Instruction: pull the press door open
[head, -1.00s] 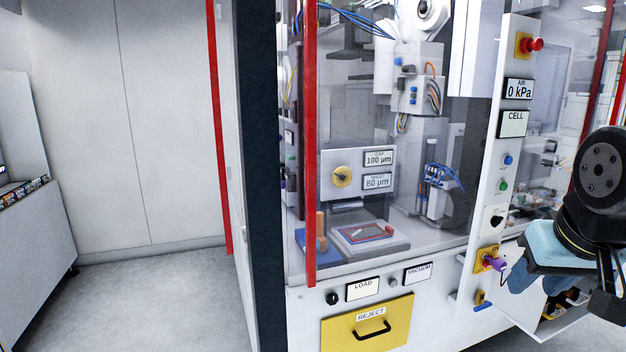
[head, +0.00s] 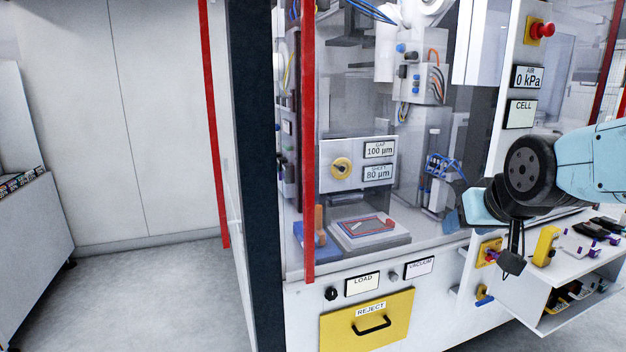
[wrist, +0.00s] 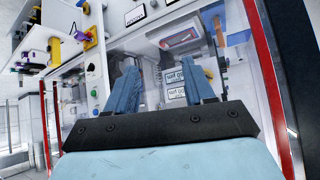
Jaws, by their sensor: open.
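The press door looks to be the clear front panel (head: 420,120) of the press cell, with a tall red strip (head: 308,150) along its left side. I cannot tell whether it is fully shut. In the wrist view the red strip (wrist: 262,75) runs down the right side. My gripper (head: 452,220) is in front of the panel's lower right, well to the right of the strip. In the wrist view my gripper (wrist: 160,72) has its two blue fingers apart with nothing between them. The fingers point at the panel; their gap from it is unclear.
A yellow REJECT drawer (head: 366,318) is below the panel. A control column (head: 515,100) with a red button stands to the right. A white side shelf (head: 560,270) holding small tools juts out below my arm. The floor (head: 150,295) at left is clear.

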